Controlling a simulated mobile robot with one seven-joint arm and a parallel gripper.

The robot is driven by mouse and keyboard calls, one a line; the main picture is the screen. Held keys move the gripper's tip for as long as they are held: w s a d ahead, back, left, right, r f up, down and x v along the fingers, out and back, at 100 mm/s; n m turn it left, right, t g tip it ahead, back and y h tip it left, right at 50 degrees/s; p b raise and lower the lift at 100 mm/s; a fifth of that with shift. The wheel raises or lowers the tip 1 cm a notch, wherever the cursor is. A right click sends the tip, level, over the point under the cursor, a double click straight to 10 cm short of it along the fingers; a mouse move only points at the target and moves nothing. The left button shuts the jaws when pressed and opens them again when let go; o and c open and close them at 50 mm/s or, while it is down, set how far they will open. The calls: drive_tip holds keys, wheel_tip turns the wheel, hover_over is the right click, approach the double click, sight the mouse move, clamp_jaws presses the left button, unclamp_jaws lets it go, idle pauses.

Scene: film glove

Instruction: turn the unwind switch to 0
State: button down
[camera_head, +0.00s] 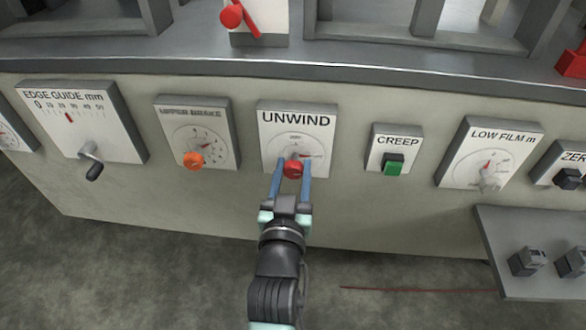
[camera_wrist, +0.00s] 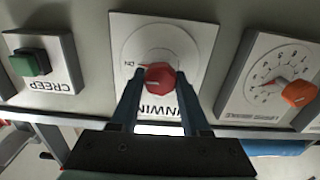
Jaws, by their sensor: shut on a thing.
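The unwind switch is a red knob (camera_head: 292,168) on a white panel (camera_head: 317,140) labelled UNWIND, at the middle of the head view. In the wrist view, which is upside down, the red knob (camera_wrist: 160,74) sits between my fingers. Its red pointer tip faces left there, toward a small mark that seems to read ON. In the head view a small word, perhaps ZERO, stands at the top of the dial. My gripper (camera_head: 291,172) reaches up from below with a blue finger on each side of the knob, shut on it. The fingers hide part of the dial's lower half.
Left of the switch is a panel with an orange knob (camera_head: 193,160), then the edge guide crank (camera_head: 91,160). To the right are the green CREEP button (camera_head: 393,167) and the LOW FILM dial (camera_head: 490,155). A grey shelf (camera_head: 490,240) juts out at lower right.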

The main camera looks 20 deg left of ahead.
drive_tip(key=shift+r+n+p, duration=0.1)
drive_tip(key=shift+n+p, duration=0.2)
drive_tip(key=shift+p, duration=0.1)
drive_tip(key=n+p, duration=0.2)
drive_tip(key=n, duration=0.1)
drive_tip(key=shift+p, duration=0.3)
drive_tip(key=n+p, duration=0.2)
drive_tip(key=n, duration=0.2)
drive_tip(key=shift+a, duration=0.1)
drive_tip(key=n, duration=0.3)
drive_tip(key=n+p, duration=0.1)
drive_tip(key=n, duration=0.1)
drive_tip(key=shift+s+f+n, duration=0.1)
drive_tip(key=shift+f+n, duration=0.1)
drive_tip(key=shift+n, duration=0.2)
drive_tip(key=n, duration=0.4)
drive_tip(key=shift+f, duration=0.1)
drive_tip(key=shift+n+p, duration=0.3)
drive_tip(key=shift+c, duration=1.9)
unclamp_jaws()
